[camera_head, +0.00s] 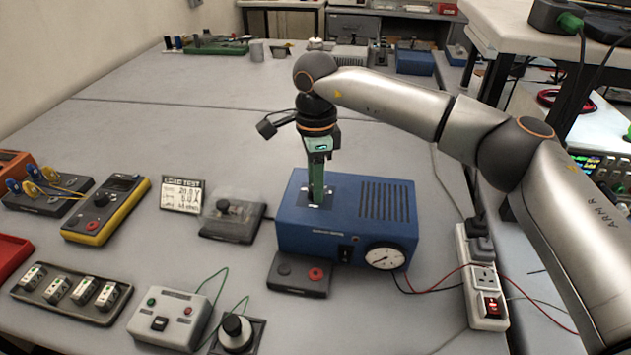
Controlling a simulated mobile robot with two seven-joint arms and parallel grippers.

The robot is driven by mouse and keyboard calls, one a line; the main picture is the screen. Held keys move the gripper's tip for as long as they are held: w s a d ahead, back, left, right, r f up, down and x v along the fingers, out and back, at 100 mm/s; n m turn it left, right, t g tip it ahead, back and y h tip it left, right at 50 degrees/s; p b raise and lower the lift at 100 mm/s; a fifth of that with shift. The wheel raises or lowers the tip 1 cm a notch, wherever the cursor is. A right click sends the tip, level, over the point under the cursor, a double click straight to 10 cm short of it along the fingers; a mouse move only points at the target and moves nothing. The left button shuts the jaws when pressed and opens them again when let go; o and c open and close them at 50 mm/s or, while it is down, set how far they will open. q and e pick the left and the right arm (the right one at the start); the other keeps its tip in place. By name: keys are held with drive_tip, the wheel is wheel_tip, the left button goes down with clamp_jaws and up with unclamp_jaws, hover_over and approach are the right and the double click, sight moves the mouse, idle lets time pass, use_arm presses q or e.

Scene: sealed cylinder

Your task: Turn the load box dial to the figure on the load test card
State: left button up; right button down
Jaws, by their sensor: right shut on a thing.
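The load test card (181,194) stands left of centre; its heading "LOAD TEST" reads, and the smaller lines look like "20.0 V" and "5.0 A" but are not sharp. The blue load box (346,245) has vent slots on top and a round white gauge (385,257) at its front right. The dial's setting cannot be read. My left gripper is out of view.
A dark unit with a clear cover (233,215) sits close left of the load box. A yellow multimeter (107,208), a tray of small modules (71,292) and a grey switch box (169,314) lie further left. A power strip (482,280) stands right.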

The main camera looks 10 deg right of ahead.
drive_tip(key=shift+r+n, duration=0.1)
drive_tip(key=shift+n, duration=0.4)
drive_tip(key=c, duration=0.5)
unclamp_jaws()
wheel_tip(320, 180, up, 12)
drive_tip(key=shift+r+b, duration=0.25)
drive_tip(key=shift+b, duration=0.1)
